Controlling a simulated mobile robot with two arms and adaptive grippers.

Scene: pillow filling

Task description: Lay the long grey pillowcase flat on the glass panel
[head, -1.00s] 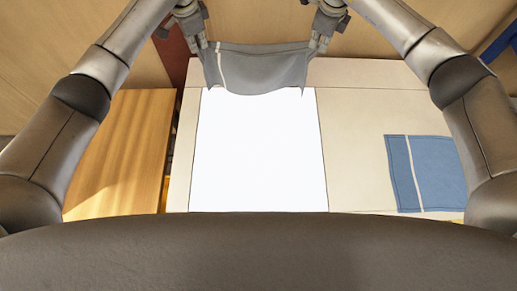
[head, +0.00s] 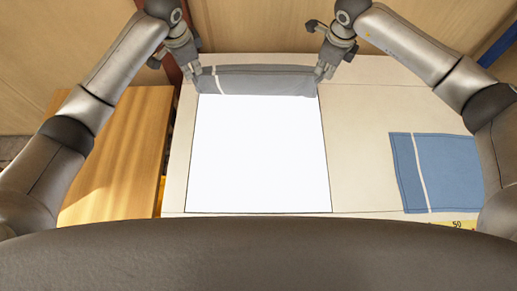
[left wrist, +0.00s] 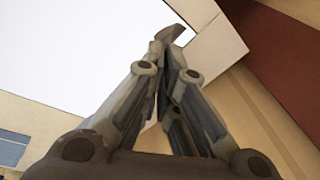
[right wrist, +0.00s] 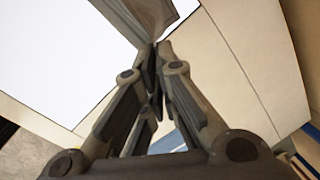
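The long grey pillowcase (head: 255,80), with a pale stripe near its left end, is held between my two grippers at the far edge of the white glass panel (head: 258,155). Its lower edge is over or on the panel's far strip; I cannot tell whether it touches. My left gripper (head: 192,78) is shut on its left corner, and the left wrist view shows the fingers together on a bit of cloth (left wrist: 170,33). My right gripper (head: 322,72) is shut on its right corner, and the cloth also shows in the right wrist view (right wrist: 145,22).
A blue pillowcase (head: 450,172) with a white stripe lies flat on the cream table (head: 360,110) at the right. A wooden surface (head: 120,150) is at the left. A yellow ruler-like strip (head: 457,224) shows at the near right edge. The panel's near part is clear.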

